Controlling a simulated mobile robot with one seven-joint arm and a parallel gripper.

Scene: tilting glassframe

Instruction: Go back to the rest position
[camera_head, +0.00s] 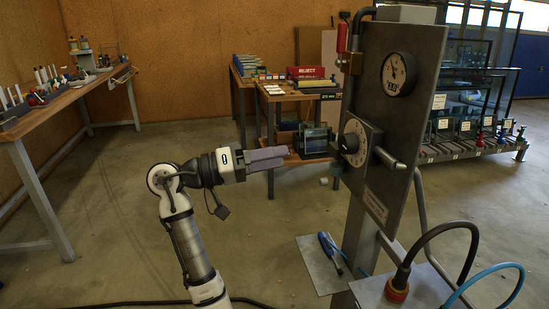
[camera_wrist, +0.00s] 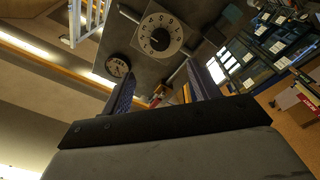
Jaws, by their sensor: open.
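My gripper (camera_head: 268,158) is in front of the upright metal panel (camera_head: 408,125), to the left of the panel's dial in the head view. In the wrist view my gripper (camera_wrist: 162,88) shows two dark fingers spread apart with nothing between them. The white numbered dial (camera_head: 355,142) with a dark centre knob sits on a box on the panel. It also shows beyond the fingers in the wrist view (camera_wrist: 160,34). The fingers look apart from the dial. A grey lever handle (camera_head: 390,158) sticks out beside it. A round gauge (camera_head: 397,73) is higher on the panel.
A long workbench (camera_head: 60,98) with tools runs along the left wall. A small table (camera_head: 285,92) with boxes stands behind my gripper. Black and blue hoses (camera_head: 475,245) curve at the lower right. Open floor (camera_head: 115,210) lies left of my arm.

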